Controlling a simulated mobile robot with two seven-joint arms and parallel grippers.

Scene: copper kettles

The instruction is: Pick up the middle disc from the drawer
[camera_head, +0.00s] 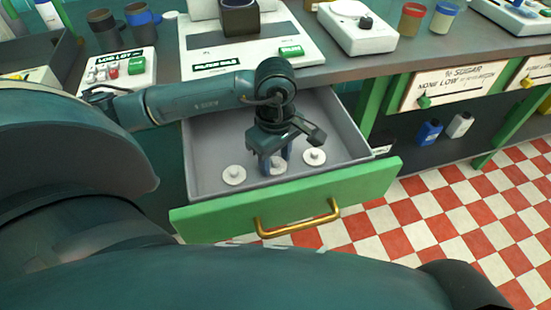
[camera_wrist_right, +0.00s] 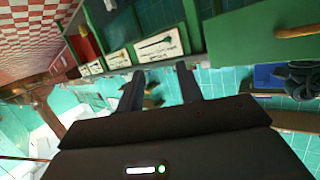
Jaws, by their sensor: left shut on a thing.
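The open drawer (camera_head: 215,140) is grey inside with a green front and a brass handle (camera_head: 298,218). Three small white discs with knobs lie in a row near its front: a left disc (camera_head: 234,175), the middle disc (camera_head: 278,170) and a right disc (camera_head: 315,157). My left gripper (camera_head: 276,163) points down into the drawer and is shut on the middle disc, partly hiding it. I cannot tell whether that disc is clear of the drawer floor. My right gripper (camera_wrist_right: 159,72) shows in the right wrist view with its fingers apart and nothing between them.
Blue and white bottles (camera_head: 429,132) stand on a low shelf at right. The checkered floor (camera_head: 420,215) is clear.

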